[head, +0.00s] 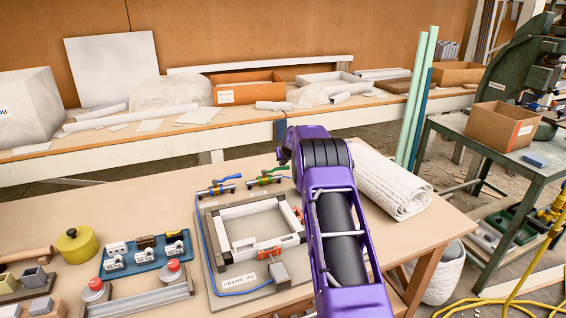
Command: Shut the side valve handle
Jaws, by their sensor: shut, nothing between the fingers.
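Two small valves stand at the back of a framed panel (205,245) on the near table. One has a blue handle (229,178) and lies at the left. The other has a green handle (274,169) and lies to its right. A small red part (298,214) shows at the panel's right side, partly covered by my arm. Which of these is the side valve handle, I cannot tell. My purple arm reaches over the panel's right side, and its far end bends down near the green handle. My gripper is hidden behind the arm, so any contact cannot be seen.
A white frame (226,237) with a red-orange piece (269,252) sits on the panel. A blue tray (147,262) and a yellow pot (76,245) stand to the left. A white roll (385,180) lies right of my arm. The table behind the tray is clear.

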